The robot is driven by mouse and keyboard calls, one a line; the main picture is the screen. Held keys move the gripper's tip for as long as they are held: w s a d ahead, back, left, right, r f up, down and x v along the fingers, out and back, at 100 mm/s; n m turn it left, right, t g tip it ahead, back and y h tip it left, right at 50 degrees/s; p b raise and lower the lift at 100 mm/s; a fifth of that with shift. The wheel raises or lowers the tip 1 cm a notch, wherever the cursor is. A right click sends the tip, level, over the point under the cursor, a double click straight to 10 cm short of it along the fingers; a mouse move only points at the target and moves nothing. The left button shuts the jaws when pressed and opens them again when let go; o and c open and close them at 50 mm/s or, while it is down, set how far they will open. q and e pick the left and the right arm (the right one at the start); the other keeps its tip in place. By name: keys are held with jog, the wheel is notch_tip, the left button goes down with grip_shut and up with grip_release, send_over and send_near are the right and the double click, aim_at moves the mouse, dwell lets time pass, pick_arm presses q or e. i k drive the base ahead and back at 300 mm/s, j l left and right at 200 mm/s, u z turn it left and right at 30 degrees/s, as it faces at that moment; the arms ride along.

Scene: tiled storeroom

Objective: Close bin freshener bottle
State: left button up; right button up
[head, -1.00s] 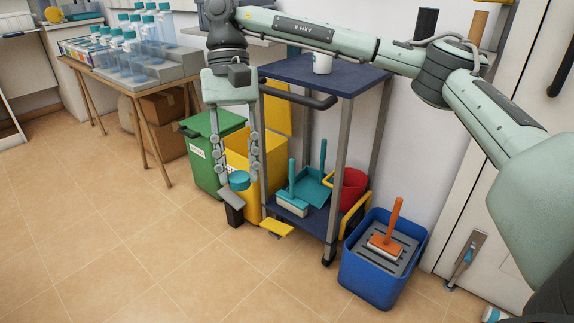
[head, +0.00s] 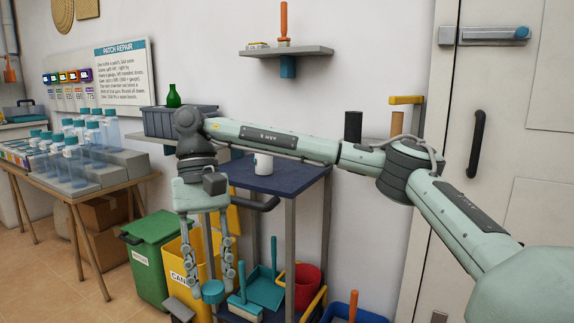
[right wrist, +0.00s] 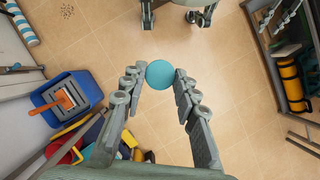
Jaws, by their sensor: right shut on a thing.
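My right gripper (head: 212,290) hangs low in front of the yellow bin and is shut on a round teal cap (head: 213,291). The cap also shows between the fingertips in the right wrist view (right wrist: 160,74), held clear of the floor. Several clear bottles (head: 78,172) with teal caps stand on a grey stepped stand on the table at the left. I cannot tell which bottle is the bin freshener, or whether any of them is uncapped. My left gripper is not in view.
A green bottle (head: 173,97) shows above a grey box (head: 160,122).

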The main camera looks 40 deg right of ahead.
aim_at(264, 163)
jog(key=i+z, duration=0.15)
jog(key=z, duration=0.25)
jog(key=i+j+z, duration=0.1)
jog(key=z, duration=0.3)
jog(key=i+j+z, duration=0.15)
jog(key=z, duration=0.25)
jog(key=i+j+z, duration=0.25)
jog(key=j, duration=0.3)
jog(key=i+j+z, duration=0.15)
jog(key=i+j, duration=0.15)
jog(key=j, duration=0.2)
jog(key=i+j, duration=0.2)
jog(key=j, duration=0.15)
